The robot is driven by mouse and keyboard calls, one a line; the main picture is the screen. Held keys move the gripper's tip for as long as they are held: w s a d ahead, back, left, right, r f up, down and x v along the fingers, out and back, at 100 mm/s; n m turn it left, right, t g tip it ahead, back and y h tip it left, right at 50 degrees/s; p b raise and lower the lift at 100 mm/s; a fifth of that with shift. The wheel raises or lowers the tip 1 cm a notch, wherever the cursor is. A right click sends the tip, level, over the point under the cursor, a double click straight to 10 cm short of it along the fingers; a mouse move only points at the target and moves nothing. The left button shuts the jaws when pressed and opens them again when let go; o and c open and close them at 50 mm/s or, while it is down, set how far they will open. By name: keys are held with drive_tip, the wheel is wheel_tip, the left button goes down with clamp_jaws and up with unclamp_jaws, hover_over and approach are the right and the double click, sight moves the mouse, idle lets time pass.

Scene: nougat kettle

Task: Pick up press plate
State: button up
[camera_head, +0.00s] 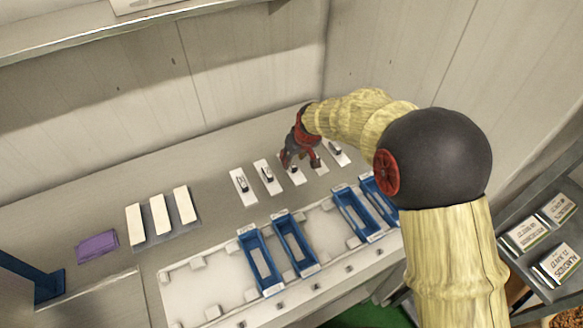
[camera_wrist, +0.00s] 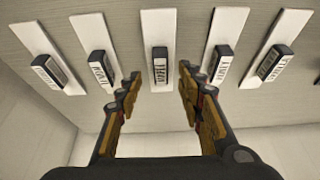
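Several white press plates with dark, labelled block handles stand in a row on the counter. The middle press plate (camera_wrist: 158,28) is centred in the wrist view, its handle (camera_wrist: 160,66) between my fingers. Other plates flank it, such as the far-left one in the head view (camera_head: 250,198). My gripper (camera_head: 301,166) is over the right part of the row and partly hides the plates there. In the wrist view my gripper (camera_wrist: 159,80) is open, with one finger on each side of the middle handle. Nothing is held. I cannot tell whether the fingers touch the plate.
A pale tray (camera_head: 185,291) with blue open moulds (camera_head: 244,240) lies in front of the row. White bars (camera_head: 160,214) on a grey base and a purple block (camera_head: 97,246) lie to the left. A wall (camera_head: 250,60) rises behind. A shelf with boxes (camera_head: 525,233) stands at right.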

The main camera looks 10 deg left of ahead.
drive_tip(key=x, duration=0.3)
drive_tip(key=shift+f+b, duration=0.1)
drive_tip(key=shift+b, duration=0.2)
drive_tip(key=c, duration=0.3)
clamp_jaws()
